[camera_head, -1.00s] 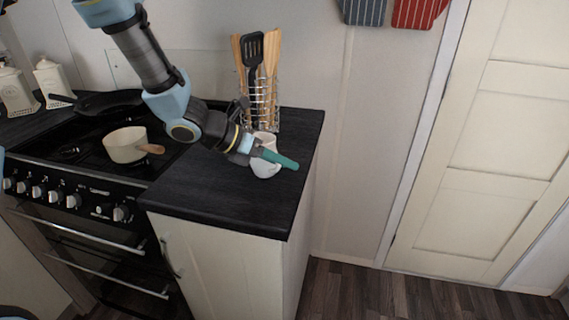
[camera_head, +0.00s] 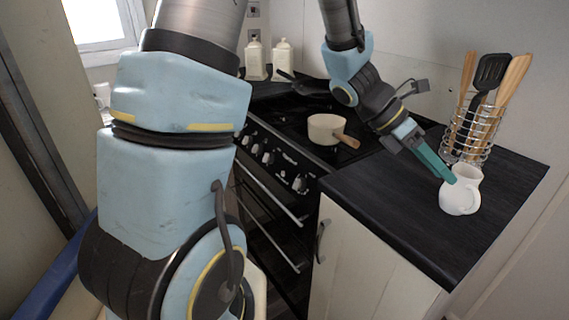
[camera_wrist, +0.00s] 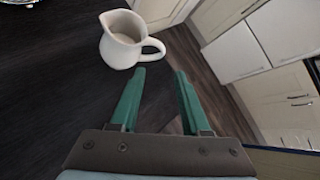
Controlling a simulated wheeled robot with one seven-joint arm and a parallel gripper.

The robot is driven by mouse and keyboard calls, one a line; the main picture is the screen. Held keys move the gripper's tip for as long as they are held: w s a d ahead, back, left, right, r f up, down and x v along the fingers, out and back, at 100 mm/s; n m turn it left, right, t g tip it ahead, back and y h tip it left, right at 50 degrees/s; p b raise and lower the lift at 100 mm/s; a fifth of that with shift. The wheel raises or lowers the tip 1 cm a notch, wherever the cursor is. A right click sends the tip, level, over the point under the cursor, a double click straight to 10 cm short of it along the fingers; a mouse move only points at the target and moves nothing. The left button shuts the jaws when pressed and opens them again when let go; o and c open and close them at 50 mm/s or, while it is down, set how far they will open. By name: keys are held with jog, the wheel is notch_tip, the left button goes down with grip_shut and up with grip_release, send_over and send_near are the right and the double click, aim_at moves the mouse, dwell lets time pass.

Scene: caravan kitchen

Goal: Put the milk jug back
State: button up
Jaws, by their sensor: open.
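The white milk jug (camera_head: 459,196) stands upright on the black worktop, near its right end and in front of the utensil rack. In the wrist view the jug (camera_wrist: 121,42) is ahead and to the left, with its handle pointing right towards the gap between the fingers. My gripper (camera_head: 446,176) has green fingers and reaches down to the jug from the left in the head view. In the wrist view my gripper (camera_wrist: 160,72) is open, with nothing between its fingers. The fingertips look just short of the handle; I cannot tell whether they touch it.
A wire rack (camera_head: 470,137) of utensils stands just behind the jug. A cream saucepan (camera_head: 325,129) sits on the black stove to the left. Two white canisters (camera_head: 268,60) stand at the back. The worktop (camera_head: 400,215) in front is clear.

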jog(key=w+a+f+m+t+y, duration=0.1)
jog(key=a+m, duration=0.5)
jog(key=a, duration=0.6)
jog(key=w+a+f+m+t+y, duration=0.1)
jog(key=w+a+m+t+y, duration=0.2)
jog(key=a, duration=0.9)
jog(key=w+a+f+m+t+y, duration=0.2)
jog(key=a+m+y, duration=0.3)
jog(key=a+m, duration=0.5)
jog(key=w+a, duration=0.1)
jog(key=a, duration=0.1)
jog(key=shift+a, duration=0.4)
jog(key=shift+o, duration=0.2)
